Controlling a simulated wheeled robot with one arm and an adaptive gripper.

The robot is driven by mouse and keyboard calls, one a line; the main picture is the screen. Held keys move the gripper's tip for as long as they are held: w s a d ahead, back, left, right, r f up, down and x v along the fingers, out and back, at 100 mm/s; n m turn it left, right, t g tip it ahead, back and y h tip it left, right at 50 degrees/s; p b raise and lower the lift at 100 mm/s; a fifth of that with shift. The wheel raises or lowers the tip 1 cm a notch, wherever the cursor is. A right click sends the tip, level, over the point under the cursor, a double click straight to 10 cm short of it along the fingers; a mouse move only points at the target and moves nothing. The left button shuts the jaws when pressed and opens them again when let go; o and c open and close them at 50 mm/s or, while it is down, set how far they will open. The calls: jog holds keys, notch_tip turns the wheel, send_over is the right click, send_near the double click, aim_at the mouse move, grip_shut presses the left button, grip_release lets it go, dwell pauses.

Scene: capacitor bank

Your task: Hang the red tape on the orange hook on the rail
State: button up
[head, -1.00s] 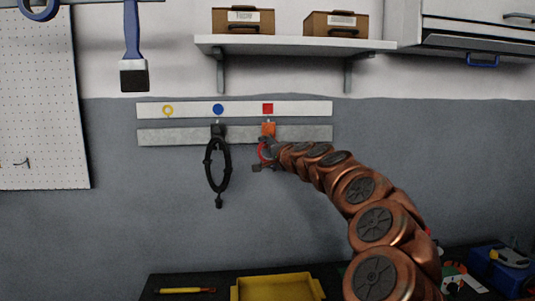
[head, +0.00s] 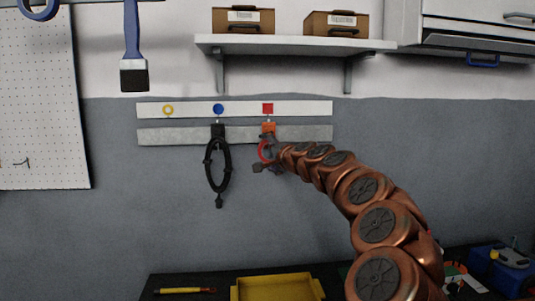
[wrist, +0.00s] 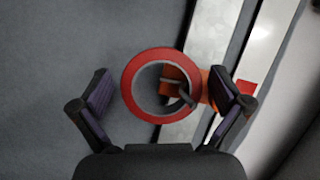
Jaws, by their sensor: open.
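The red tape (head: 264,151) is a ring at the orange hook (head: 269,128) on the grey rail (head: 180,136). In the wrist view the red tape (wrist: 130,91) faces the camera. The orange hook (wrist: 214,86) reaches into its opening, and a dark hook tip shows inside the ring. My gripper (wrist: 162,80) is open, with one finger on each side of the tape and gaps between. In the head view my gripper (head: 264,158) is at the tape and partly hides it.
A black ring-shaped item (head: 217,165) hangs left of the tape, under the blue dot. A white strip (head: 190,109) with yellow, blue and red marks runs above the rail. A shelf (head: 295,43) with brown boxes is higher up. A yellow tray (head: 277,288) lies below.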

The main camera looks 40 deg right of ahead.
jog(key=v, duration=1.1)
jog(key=shift+s+a, duration=0.15)
jog(key=shift+s, duration=0.15)
jog(key=w+a+f+n+g+y, duration=0.1)
jog(key=a+f+n+g+y, duration=0.15)
jog(key=a, duration=0.75)
jog(key=w+a+f+n+g+y, duration=0.1)
jog(key=a+f+n+y, duration=0.25)
jog(key=a, duration=0.55)
jog(key=w+a+f+n+g+y, duration=0.15)
jog(key=a+f+n, duration=0.25)
jog(key=a, duration=0.6)
jog(key=s+a+f+n+g+y, duration=0.1)
jog(key=s+a+f+n+g, duration=0.1)
jog(key=s+a+f, duration=0.35)
jog(key=s+a+f+n+g, duration=0.4)
jog(key=s+a+f+g, duration=0.1)
jog(key=s+a+f, duration=0.4)
jog(key=s+d+f+n+g+h, duration=0.1)
jog(key=s+f+g+h, duration=0.1)
jog(key=s, duration=0.7)
jog(key=s+d+f+n+g+h, duration=0.1)
jog(key=s+f+g, duration=0.3)
jog(key=s, duration=0.5)
notch_tip(320, 180, down, 3)
jog(key=shift+d+r+h, duration=0.2)
jog(key=shift+d+h, duration=0.05)
jog(key=shift+h, duration=0.2)
